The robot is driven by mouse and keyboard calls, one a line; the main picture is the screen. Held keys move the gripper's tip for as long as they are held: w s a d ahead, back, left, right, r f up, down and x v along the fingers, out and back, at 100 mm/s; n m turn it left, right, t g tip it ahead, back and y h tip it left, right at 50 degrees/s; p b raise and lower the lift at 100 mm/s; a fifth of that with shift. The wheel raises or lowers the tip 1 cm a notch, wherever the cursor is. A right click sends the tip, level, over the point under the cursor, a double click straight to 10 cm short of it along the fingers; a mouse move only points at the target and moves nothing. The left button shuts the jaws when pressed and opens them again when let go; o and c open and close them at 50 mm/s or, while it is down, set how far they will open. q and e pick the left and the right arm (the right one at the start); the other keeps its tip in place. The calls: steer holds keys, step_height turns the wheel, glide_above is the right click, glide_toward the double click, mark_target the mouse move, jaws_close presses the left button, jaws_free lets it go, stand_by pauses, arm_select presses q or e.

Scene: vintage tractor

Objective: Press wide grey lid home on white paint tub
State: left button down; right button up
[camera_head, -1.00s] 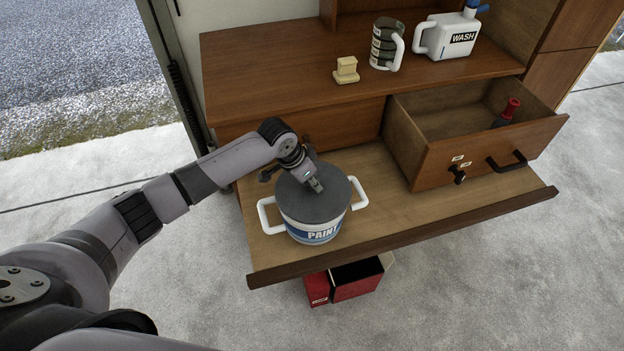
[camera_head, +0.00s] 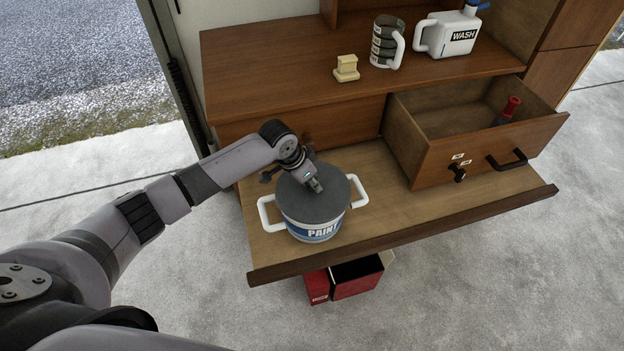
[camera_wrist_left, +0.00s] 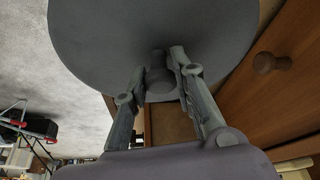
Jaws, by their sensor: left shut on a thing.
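The white paint tub (camera_head: 312,232), with a blue PAINT label and two white side handles, stands upright on the pull-out board. The wide grey lid (camera_head: 325,207) covers its top and looks about level. I cannot tell from these views whether its rim is fully seated. My left gripper (camera_head: 315,185) is over the lid's middle, shut on its knob. In the left wrist view the lid (camera_wrist_left: 100,45) fills the top, with its knob (camera_wrist_left: 158,82) between the fingers of the left gripper (camera_wrist_left: 162,72). My right gripper is not in view.
An open drawer (camera_head: 480,150) holding a red-topped item (camera_head: 508,108) juts out at the right. A cream block (camera_head: 346,68), a grey mug (camera_head: 384,42) and a WASH jug (camera_head: 450,36) stand on the upper surface. A red box (camera_head: 345,281) lies below. The board (camera_head: 440,212) is clear right of the tub.

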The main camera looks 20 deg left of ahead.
arm_select(q)
steer(key=c, duration=1.2)
jaws_free()
steer(key=shift+c, duration=0.2)
steer(key=v, duration=1.2)
